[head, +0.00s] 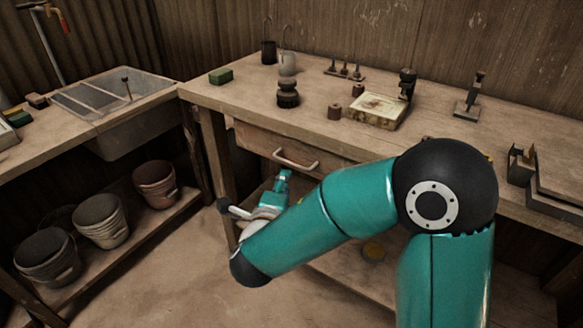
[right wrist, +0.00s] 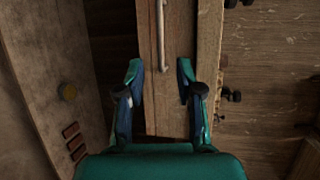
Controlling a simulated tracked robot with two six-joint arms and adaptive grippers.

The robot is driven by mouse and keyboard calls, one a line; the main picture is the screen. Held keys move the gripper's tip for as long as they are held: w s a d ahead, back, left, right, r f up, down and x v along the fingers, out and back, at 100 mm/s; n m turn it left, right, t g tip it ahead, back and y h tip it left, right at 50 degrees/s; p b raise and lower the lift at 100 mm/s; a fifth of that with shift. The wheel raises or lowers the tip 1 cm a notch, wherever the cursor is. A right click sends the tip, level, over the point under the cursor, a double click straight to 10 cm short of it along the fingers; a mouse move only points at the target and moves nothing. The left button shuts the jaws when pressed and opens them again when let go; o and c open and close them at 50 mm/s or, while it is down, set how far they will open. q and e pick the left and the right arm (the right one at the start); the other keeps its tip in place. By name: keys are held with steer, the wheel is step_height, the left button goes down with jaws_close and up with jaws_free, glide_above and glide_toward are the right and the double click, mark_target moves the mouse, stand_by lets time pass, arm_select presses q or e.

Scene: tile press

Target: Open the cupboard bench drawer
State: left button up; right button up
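The wooden bench (head: 232,97) has a drawer (head: 258,144) under its top, with a pale bar handle (head: 297,163) on its front. The drawer looks shut or nearly so. My right gripper (head: 284,178) is just below and in front of the handle in the head view, partly hidden by my own arm. In the right wrist view, my right gripper (right wrist: 159,75) has its two fingers spread with nothing between them. The handle (right wrist: 161,35) lies beyond the fingertips there, roughly in line with the gap, against the drawer front (right wrist: 152,112). My left gripper is out of view.
On the bench top stand a green block (head: 221,76), a dark stacked piece (head: 288,94), a pale tile tray (head: 377,111) and a small stand (head: 471,98). A sink (head: 135,118) is at the left, with several buckets (head: 101,219) on the shelf below.

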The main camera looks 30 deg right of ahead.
mark_target(291, 163)
steer(key=b+x, duration=0.1)
steer(key=x, duration=0.9)
steer(key=shift+w+d+f, duration=0.1)
steer(key=shift+w+d, duration=0.15)
steer(key=shift+d, duration=0.05)
jaws_close()
steer(key=shift+f, duration=0.1)
